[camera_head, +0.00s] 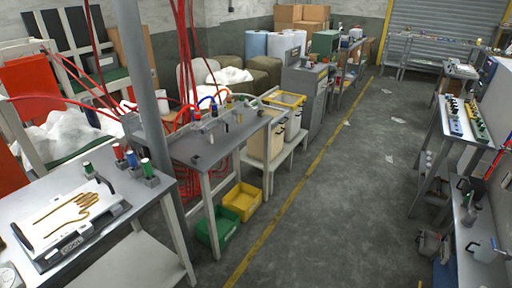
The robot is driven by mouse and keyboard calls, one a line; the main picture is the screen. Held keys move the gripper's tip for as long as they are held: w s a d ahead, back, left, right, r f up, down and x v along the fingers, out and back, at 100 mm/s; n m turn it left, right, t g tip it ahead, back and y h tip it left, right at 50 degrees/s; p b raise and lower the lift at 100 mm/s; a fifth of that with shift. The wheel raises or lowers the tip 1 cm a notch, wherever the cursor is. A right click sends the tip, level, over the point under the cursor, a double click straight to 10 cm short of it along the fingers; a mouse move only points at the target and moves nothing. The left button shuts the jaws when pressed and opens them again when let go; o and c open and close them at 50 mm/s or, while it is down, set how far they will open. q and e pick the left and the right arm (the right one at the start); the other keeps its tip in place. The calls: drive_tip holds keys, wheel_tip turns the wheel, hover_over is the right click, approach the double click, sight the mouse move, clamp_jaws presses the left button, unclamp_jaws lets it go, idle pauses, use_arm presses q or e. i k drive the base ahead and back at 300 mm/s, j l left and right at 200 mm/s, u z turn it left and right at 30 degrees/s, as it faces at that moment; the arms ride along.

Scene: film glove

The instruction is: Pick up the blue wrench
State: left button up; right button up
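I cannot make out a blue wrench in the head view. Small items lie on the long grey bench (213,148) in the middle left and on the right-hand table, but they are too small to identify. Neither of my grippers is in view.
A near-left table (150,195) holds a white device (68,226) with a tan hand-shaped outline. Green (217,226) and yellow (243,201) bins sit on the floor. A grey pole (140,60) stands at left. A narrow table (462,131) stands at right.

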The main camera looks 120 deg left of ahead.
sight(130, 156)
drive_tip(key=k+l+u, duration=0.1)
drive_tip(key=u, duration=4.55)
